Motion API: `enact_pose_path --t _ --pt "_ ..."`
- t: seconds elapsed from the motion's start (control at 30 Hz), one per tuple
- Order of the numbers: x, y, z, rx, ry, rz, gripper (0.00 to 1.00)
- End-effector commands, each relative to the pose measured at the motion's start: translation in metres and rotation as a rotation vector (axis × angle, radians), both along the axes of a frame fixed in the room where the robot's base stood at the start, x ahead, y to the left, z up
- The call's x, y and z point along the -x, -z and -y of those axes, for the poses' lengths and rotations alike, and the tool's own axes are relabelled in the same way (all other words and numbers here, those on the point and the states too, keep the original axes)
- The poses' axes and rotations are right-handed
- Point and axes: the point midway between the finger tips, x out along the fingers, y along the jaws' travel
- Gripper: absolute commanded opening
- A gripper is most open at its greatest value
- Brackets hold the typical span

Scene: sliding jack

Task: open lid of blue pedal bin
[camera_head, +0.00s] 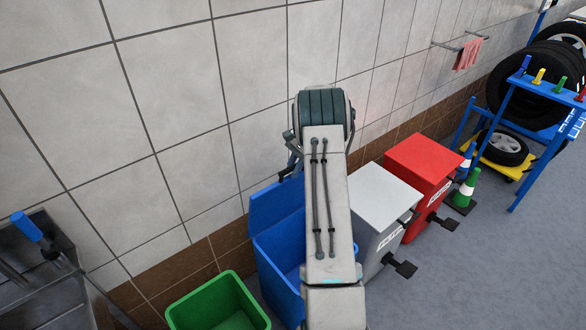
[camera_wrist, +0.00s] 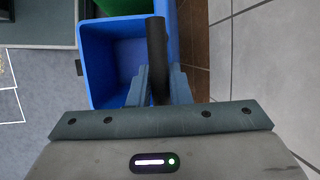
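The blue bin (camera_head: 282,272) stands by the wall, partly hidden behind my arm in the head view. Its blue lid (camera_head: 276,205) appears raised on the wall side, and I see into the bin. In the wrist view the blue bin (camera_wrist: 98,62) shows from above with its inside visible. My gripper (camera_wrist: 160,72) is over the wall side of the bin, its fingers on either side of a dark bar (camera_wrist: 157,45). I cannot tell whether the fingers grip this bar or what it belongs to. The head view hides my gripper.
An open green bin (camera_head: 218,305) stands left of the blue bin. A grey bin (camera_head: 372,200) and a red bin (camera_head: 425,165), both closed, have black pedals at right. Beyond are a cone (camera_head: 463,195) and a blue rack (camera_head: 520,150). Floor in front is free.

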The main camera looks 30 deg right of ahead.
Motion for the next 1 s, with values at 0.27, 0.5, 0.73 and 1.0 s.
enact_pose_path --t 0.27,0.5,0.73,1.0 --pt "0.0 0.001 -0.001 -0.001 -0.001 -0.001 0.38" --pt "0.0 -0.012 0.005 0.002 -0.002 0.001 0.38" --pt "0.003 -0.056 0.025 0.004 0.0 0.004 0.38" --pt "0.006 -0.107 0.046 0.001 -0.001 0.001 0.38"
